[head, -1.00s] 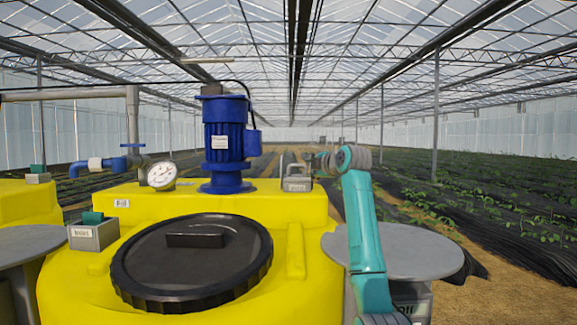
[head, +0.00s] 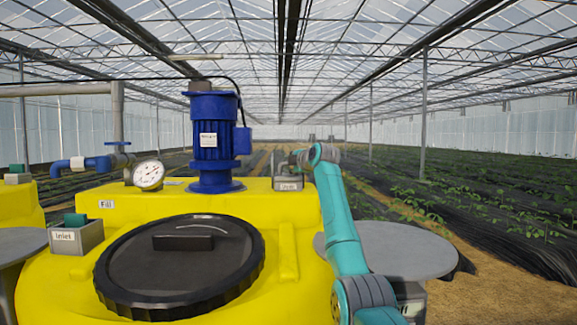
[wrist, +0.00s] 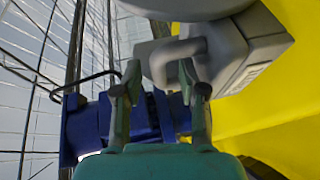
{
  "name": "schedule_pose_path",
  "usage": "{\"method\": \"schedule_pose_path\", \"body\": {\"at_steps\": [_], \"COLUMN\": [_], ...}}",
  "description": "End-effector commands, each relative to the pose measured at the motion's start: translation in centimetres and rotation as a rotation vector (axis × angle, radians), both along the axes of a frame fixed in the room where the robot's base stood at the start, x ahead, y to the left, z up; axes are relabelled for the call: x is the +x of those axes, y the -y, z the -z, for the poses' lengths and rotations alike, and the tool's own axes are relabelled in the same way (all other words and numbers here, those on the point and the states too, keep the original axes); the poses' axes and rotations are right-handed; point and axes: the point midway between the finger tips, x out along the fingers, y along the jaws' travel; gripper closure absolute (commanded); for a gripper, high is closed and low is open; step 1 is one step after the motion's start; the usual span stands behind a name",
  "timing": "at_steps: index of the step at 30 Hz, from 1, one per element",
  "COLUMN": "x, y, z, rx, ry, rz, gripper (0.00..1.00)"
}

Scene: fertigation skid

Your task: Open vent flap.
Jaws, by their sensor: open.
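A small grey vent box (head: 288,184) with a label sits on the yellow tank's top ledge, right of the blue motor in the head view. In the wrist view, the grey vent fitting (wrist: 235,45) fills the upper right, with a bent grey handle (wrist: 178,52) on it. My gripper (wrist: 164,82) is open, its two fingertips just short of or around the handle's lower part; I cannot tell which, nor whether they touch it. In the head view, my gripper (head: 288,163) is small and just above the box, partly hidden by my wrist.
The yellow tank (head: 300,290) has a large black lid (head: 180,280). The blue motor (head: 215,140) stands close to the left of the box. A pressure gauge (head: 148,175) and inlet box (head: 76,236) are further left. A grey round table (head: 400,250) is at right.

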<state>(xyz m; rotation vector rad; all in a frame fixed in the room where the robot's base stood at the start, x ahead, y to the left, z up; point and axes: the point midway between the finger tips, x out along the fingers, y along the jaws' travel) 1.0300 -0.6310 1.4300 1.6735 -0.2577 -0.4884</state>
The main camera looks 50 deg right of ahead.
Motion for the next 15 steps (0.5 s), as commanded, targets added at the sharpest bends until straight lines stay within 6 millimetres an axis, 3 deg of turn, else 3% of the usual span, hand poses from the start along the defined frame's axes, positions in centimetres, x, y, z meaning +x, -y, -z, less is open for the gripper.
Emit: {"method": "schedule_pose_path", "body": {"at_steps": [6, 15], "x": [1.2, 1.5], "y": [0.5, 0.7], "z": [0.2, 0.3], "rx": [0.001, 0.000], "ry": [-0.001, 0.000], "rz": [-0.001, 0.000], "gripper": [0.59, 0.59]}}
